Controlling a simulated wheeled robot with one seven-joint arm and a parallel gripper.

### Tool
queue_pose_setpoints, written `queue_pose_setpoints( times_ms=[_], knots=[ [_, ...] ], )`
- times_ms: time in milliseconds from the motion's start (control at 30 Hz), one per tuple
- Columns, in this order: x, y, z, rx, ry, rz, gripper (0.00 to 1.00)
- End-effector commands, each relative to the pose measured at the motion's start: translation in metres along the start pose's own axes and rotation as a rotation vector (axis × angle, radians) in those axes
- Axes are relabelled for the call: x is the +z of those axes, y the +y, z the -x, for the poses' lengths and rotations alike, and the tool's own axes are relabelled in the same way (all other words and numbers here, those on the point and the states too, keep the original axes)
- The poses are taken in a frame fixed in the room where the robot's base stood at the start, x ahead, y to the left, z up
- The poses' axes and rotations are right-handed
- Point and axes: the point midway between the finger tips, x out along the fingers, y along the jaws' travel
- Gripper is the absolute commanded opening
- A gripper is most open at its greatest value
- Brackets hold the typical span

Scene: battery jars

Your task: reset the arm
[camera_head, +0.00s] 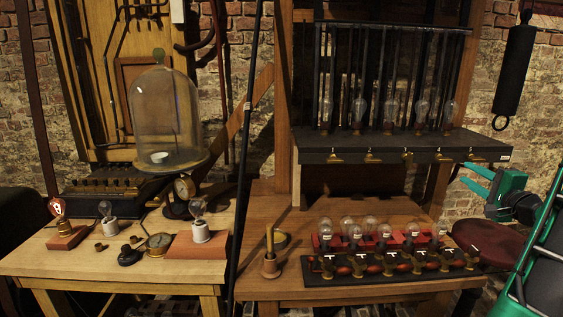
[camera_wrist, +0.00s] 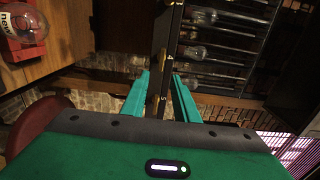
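My gripper (camera_head: 464,174) is at the right of the head view, just below the right end of the dark shelf. It points left, and its two green fingers are apart. In the wrist view my gripper (camera_wrist: 162,75) shows both fingers with a clear gap and nothing held between them. The dark shelf edge (camera_wrist: 166,50) with small brass fittings shows beyond the fingertips. I cannot tell whether the fingers touch it. My green and black arm fills the right edge of the head view.
The shelf (camera_head: 408,148) carries a row of glass jars. Below it, a black rack (camera_head: 388,270) and red holders with glass bulbs stand on the wooden table. A candle holder (camera_head: 270,265) and a glass dome (camera_head: 165,110) stand farther left. A dark red round seat (camera_head: 490,240) is below my gripper.

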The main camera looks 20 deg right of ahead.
Motion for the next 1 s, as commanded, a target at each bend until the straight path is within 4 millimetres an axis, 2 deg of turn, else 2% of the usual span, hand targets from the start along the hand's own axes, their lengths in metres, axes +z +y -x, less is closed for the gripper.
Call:
queue_pose_setpoints(
  times_ms=[67, 167, 267, 300, 400, 467, 600, 700, 833, 1000],
  knots=[
    [0.007, 0.001, -0.002, 0.012, -0.013, 0.014, 0.27],
    [0.033, 0.009, -0.008, 0.070, -0.067, 0.073, 0.27],
    [0.081, 0.029, -0.013, 0.186, -0.170, 0.195, 0.27],
    [0.104, 0.039, -0.012, 0.245, -0.221, 0.256, 0.27],
    [0.152, 0.068, 0.002, 0.397, -0.346, 0.409, 0.27],
    [0.175, 0.083, 0.016, 0.483, -0.414, 0.491, 0.27],
    [0.213, 0.112, 0.059, 0.675, -0.558, 0.668, 0.27],
    [0.230, 0.127, 0.100, 0.813, -0.652, 0.776, 0.27],
    [0.241, 0.137, 0.160, 0.984, -0.761, 0.887, 0.27],
    [0.245, 0.140, 0.239, 1.181, -0.876, 0.966, 0.27]
  ],
)
